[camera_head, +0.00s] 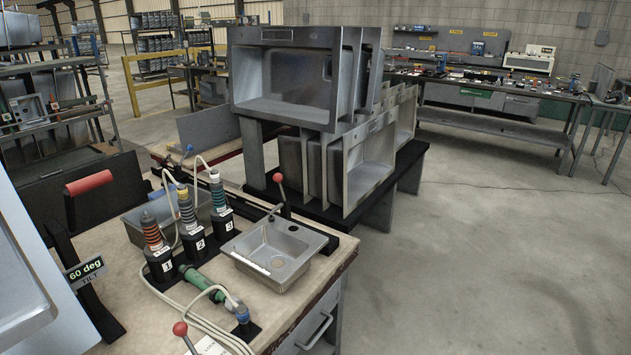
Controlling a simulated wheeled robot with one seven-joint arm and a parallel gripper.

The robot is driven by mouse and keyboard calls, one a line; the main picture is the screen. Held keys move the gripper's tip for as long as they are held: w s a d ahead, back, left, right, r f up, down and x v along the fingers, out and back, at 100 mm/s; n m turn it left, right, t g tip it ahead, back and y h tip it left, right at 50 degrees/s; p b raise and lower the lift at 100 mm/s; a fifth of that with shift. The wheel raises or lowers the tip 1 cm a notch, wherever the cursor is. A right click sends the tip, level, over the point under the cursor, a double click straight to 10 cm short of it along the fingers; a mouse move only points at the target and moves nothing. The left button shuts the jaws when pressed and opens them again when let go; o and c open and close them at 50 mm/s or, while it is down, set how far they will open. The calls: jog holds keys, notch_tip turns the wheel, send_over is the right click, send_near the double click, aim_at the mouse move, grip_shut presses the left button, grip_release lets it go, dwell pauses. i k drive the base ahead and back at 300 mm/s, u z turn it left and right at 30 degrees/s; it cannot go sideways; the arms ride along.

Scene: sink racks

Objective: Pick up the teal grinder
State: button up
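The teal grinder (196,279) lies on the workbench top (292,301), in front of the row of numbered black holders. It has a slim green body, and its right part is partly covered by a pale hose. A blue fitting (242,313) stands on a black base at its right end; I cannot tell whether it belongs to the grinder. My gripper is not in view.
Holders 1 (161,265), 2 (192,240) and 3 (222,222) carry upright tools with pale hoses. A small steel sink (275,252) sits right of the grinder. Red-knobbed levers (180,329) and a "60 deg" tilt sign (86,269) are nearby. Large sinks (297,75) are stacked behind. Floor at right is clear.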

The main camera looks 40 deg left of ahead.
aim_at(221, 212)
jog(key=u, duration=0.4)
jog(key=i, duration=1.4)
jog(key=u, duration=1.55)
jog(key=i, duration=0.8)
jog(key=u, duration=1.05)
jog(key=i, duration=0.35)
jog(key=u, duration=0.2)
